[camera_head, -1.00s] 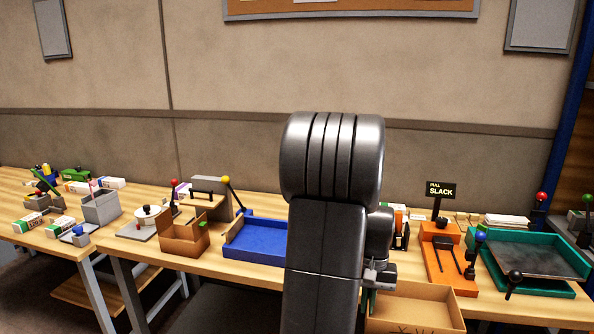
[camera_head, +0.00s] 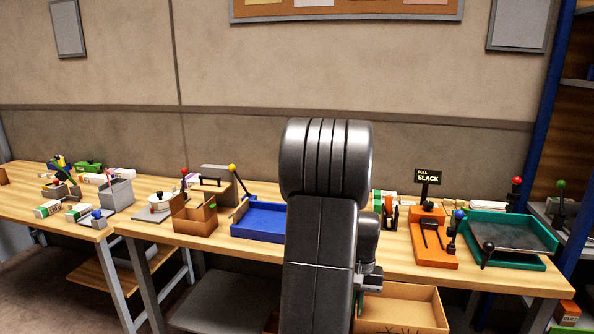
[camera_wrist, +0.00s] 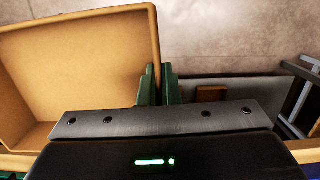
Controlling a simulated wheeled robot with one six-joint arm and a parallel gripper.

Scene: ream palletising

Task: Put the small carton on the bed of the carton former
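An open-topped brown carton (camera_head: 402,306) with dark marks on its front is low at the bottom of the head view, in front of the bench. It fills the left of the wrist view (camera_wrist: 85,60), and its inside looks empty. My gripper (camera_wrist: 159,85) has its green fingers close together on either side of the carton's right wall. In the head view my arm hides most of the gripper. A blue tray (camera_head: 262,222), with a yellow-knobbed lever and a grey block behind, stands on the bench; it may be the carton former. My arm covers its right end.
A smaller brown open box (camera_head: 195,216) stands left of the blue tray. An orange device (camera_head: 433,245) under a "PULL SLACK" sign (camera_head: 428,178) and a teal tray (camera_head: 520,262) stand at right. Another bench at left holds several small items.

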